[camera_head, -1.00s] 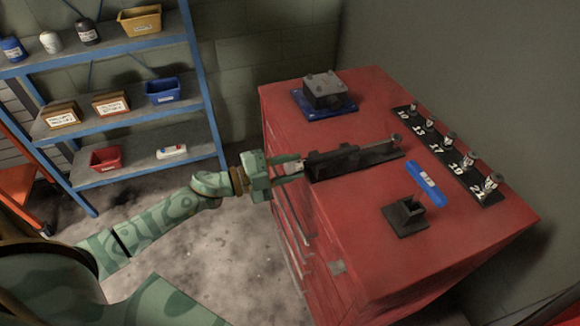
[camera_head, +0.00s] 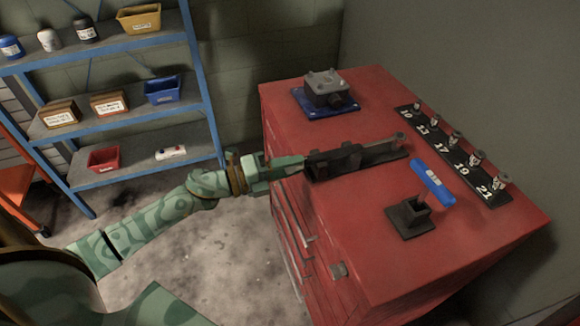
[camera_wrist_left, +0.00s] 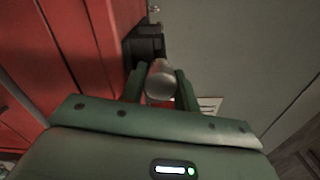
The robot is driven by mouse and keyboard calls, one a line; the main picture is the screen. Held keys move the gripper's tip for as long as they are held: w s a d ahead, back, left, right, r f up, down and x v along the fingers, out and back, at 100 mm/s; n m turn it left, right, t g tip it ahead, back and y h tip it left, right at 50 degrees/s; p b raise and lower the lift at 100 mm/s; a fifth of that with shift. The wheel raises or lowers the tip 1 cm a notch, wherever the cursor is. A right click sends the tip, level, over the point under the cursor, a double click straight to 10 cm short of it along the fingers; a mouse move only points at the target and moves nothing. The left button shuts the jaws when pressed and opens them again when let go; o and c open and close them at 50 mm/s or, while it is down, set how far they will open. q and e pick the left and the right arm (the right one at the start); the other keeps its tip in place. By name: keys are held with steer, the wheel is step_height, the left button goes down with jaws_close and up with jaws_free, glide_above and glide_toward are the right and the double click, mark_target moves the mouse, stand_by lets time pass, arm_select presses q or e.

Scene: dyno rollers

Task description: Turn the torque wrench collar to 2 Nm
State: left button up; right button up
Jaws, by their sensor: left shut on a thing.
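The torque wrench (camera_head: 380,151) lies in a dark holder (camera_head: 322,168) on the red cabinet top. My left gripper (camera_head: 290,166) reaches in from the left at the holder's near end, past the cabinet's left edge. In the left wrist view, its two green fingers (camera_wrist_left: 160,88) are closed on a round metallic end, the wrench's collar (camera_wrist_left: 160,80). The scale on the collar cannot be read. My right gripper is not in view.
A numbered socket rail (camera_head: 455,155) runs along the right. A grey block on a blue base (camera_head: 326,93) is at the back. Blue shelves (camera_head: 130,120) stand left.

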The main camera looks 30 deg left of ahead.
arm_select(q)
steer(key=shift+f+m, duration=0.1)
steer(key=shift+m, duration=0.2)
steer(key=o, duration=1)
steer(key=v, duration=1.6)
steer(key=shift+s+a, duration=0.15)
